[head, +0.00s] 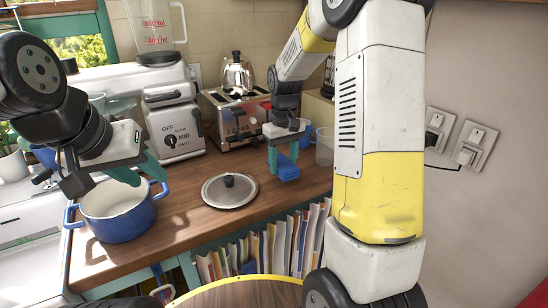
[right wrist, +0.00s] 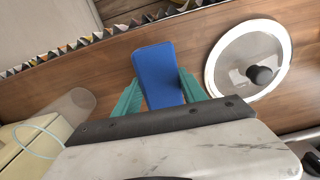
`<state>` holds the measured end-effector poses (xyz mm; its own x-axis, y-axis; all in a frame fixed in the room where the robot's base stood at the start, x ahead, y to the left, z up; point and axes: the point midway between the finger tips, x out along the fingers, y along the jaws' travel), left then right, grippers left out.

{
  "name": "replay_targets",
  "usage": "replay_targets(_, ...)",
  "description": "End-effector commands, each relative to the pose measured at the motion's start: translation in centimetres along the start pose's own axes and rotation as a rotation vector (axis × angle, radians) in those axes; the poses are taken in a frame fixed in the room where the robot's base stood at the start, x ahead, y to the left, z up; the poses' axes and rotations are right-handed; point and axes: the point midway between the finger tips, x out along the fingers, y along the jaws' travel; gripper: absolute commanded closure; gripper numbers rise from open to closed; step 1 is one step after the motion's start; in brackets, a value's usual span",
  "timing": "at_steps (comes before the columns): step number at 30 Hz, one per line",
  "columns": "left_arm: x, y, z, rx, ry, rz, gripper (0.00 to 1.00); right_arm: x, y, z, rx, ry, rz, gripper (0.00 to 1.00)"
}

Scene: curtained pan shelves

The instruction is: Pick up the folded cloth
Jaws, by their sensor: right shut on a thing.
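The folded cloth (head: 288,172) is a small blue block-like bundle on the right part of the wooden counter area. My right gripper (head: 284,156) is shut on it from above. In the right wrist view the blue cloth (right wrist: 158,72) sits between the two teal fingers (right wrist: 160,97) and sticks out past their tips. I cannot tell whether its underside touches the counter. My left gripper (head: 140,172) is open and empty, its teal fingers apart above the blue pot (head: 122,222).
A round lid (head: 229,190) with a dark knob lies left of the cloth; it also shows in the right wrist view (right wrist: 285,80). A toaster (head: 232,118) and a blender base (head: 172,125) stand behind. Books (head: 262,245) fill the shelf below. Bare counter (head: 180,215) lies between pot and lid.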

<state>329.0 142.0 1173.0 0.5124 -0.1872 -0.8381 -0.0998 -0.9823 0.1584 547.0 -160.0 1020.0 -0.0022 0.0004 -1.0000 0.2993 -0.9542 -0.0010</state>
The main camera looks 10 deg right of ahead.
Motion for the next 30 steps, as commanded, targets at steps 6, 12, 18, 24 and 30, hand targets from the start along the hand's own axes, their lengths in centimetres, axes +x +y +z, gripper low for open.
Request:
replay_targets(6,0.0,0.0,0.0,0.0,0.0,0.0,0.64,-0.7,-3.1,5.2,-0.003,0.003,0.001,0.9)
replay_targets(12,0.0,0.0,0.0,0.0,0.0,0.0,0.64,-1.1,-5.4,9.2,-0.001,0.004,0.001,0.9)
replay_targets(18,0.0,0.0,0.0,0.0,0.0,0.0,0.64,-1.3,-6.7,11.3,0.0,0.003,0.001,0.9)
replay_targets(24,0.0,0.0,0.0,0.0,0.0,0.0,0.64,-1.3,-7.0,11.9,0.001,0.002,0.001,0.9)
replay_targets(30,0.0,0.0,0.0,0.0,0.0,0.0,0.64,-1.3,-7.0,11.9,0.001,0.002,0.001,0.53)
